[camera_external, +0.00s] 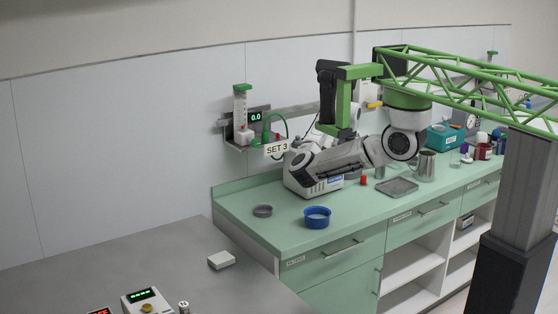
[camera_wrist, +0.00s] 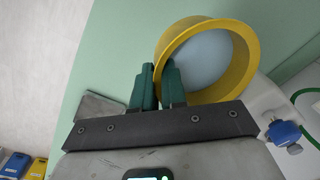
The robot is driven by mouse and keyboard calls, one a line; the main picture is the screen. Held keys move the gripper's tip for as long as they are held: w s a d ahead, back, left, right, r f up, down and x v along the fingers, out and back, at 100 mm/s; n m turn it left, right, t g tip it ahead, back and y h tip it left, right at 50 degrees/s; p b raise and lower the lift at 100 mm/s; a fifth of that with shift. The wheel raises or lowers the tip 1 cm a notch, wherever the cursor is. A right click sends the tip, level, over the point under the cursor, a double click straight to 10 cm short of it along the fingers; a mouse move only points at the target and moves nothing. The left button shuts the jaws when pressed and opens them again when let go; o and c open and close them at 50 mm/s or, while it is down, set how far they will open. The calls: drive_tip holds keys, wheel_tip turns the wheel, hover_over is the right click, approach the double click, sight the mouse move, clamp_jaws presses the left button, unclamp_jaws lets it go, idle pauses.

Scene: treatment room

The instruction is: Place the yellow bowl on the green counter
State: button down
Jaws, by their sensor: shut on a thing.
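The yellow bowl (camera_wrist: 247,80) is in the wrist view, its open mouth showing a pale blue-grey inside. My gripper (camera_wrist: 158,84) has its two dark green fingers shut on the left side of the bowl's rim. The green counter (camera_external: 262,228) runs along the wall in the external view, and a pale green surface (camera_wrist: 112,50) lies behind the bowl in the wrist view. I cannot tell whether the bowl touches it. In the external view my arm reaches over the back of the counter; the bowl and fingertips are hidden there.
A blue bowl (camera_external: 317,217) and a small grey dish (camera_external: 263,211) stand on the counter's left part. A metal tray (camera_external: 397,187), a steel jug (camera_external: 425,165) and a small red item (camera_external: 363,181) stand farther right. The counter's front left has free room.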

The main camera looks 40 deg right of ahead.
drive_tip(key=s+d+f+m, duration=0.1)
drive_tip(key=s+d+m, duration=0.15)
drive_tip(key=s, duration=0.35)
drive_tip(key=s+d+f+m+t, duration=0.1)
drive_tip(key=s+d, duration=0.3)
drive_tip(key=s, duration=0.2)
drive_tip(key=s+d+m, duration=0.2)
drive_tip(key=s+d, duration=0.1)
drive_tip(key=s, duration=0.3)
hover_over(377, 203)
drive_tip(key=s, duration=0.1)
wheel_tip(377, 203, down, 9)
drive_tip(key=shift+s+a+r, duration=0.1)
drive_tip(key=shift+s+a, duration=0.05)
drive_tip(key=shift+w+f, duration=0.35)
drive_tip(key=shift+f, duration=0.2)
drive_tip(key=shift+w+d+f+p, duration=0.15)
drive_tip(key=shift+f+p, duration=0.35)
drive_tip(key=shift+f, duration=1.15)
drive_tip(key=shift+f, duration=0.15)
drive_tip(key=c, duration=1.2)
unclamp_jaws()
